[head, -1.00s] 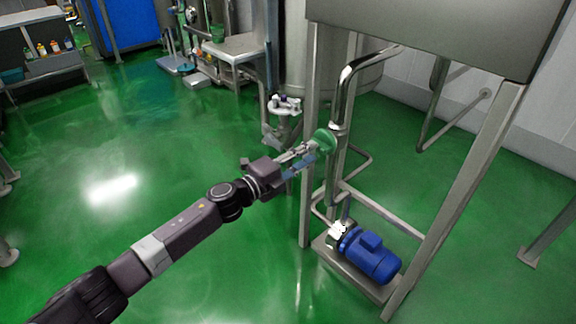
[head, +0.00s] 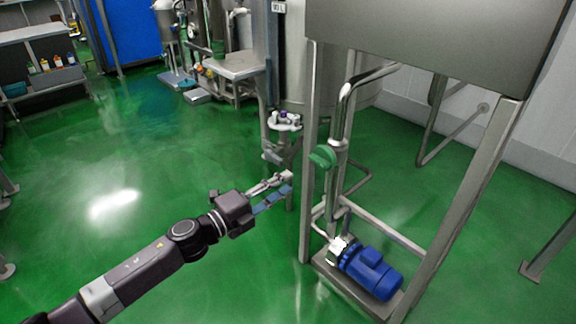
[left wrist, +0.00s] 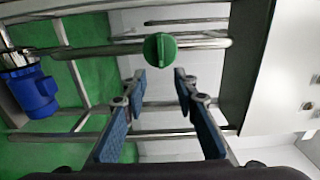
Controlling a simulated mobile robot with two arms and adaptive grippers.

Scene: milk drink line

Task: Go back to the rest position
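My left gripper (head: 288,183) is in the middle of the head view, left of the steel frame and apart from the green valve handle (head: 322,157). In the left wrist view its two blue-padded fingers (left wrist: 160,88) stand apart with nothing between them. The green handle (left wrist: 160,49) shows beyond the fingertips there, on a horizontal-looking steel pipe. My right gripper is in neither view.
A steel frame (head: 312,130) carries a large tank (head: 430,35). A blue pump (head: 370,272) sits low inside the frame. A work table (head: 234,66) stands farther back. The green floor (head: 130,160) to the left is clear.

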